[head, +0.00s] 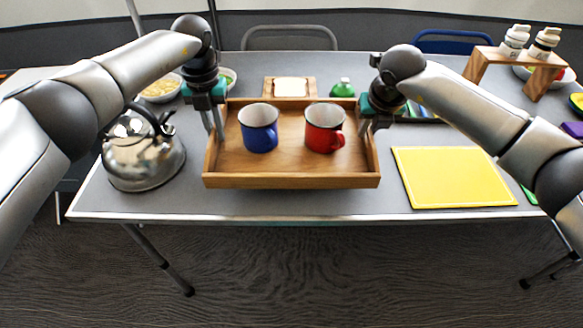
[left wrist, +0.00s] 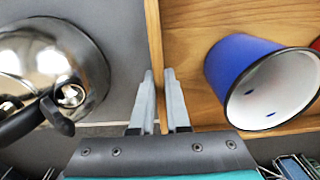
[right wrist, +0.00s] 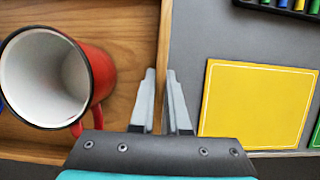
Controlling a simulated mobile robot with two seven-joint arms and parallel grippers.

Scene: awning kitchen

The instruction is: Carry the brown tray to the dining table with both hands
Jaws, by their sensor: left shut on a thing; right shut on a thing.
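The brown tray (head: 290,181) is a wooden tray with low walls, near the front edge of a grey table. A blue mug (head: 259,128) and a red mug (head: 324,127) stand upright in it. My left gripper (head: 218,132) is shut on the tray's left wall, which shows between the fingers in the left wrist view (left wrist: 159,88). My right gripper (head: 367,127) is shut on the right wall, between the fingers in the right wrist view (right wrist: 163,90). The tray looks level; I cannot tell whether it touches the table.
A metal kettle (head: 142,155) stands close to the tray's left side. A yellow board (head: 453,177) lies to the right. Bread on a wooden board (head: 291,88) and a green bottle (head: 343,89) are behind the tray. A wooden rack (head: 487,67) is at back right. Dark floor is in front.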

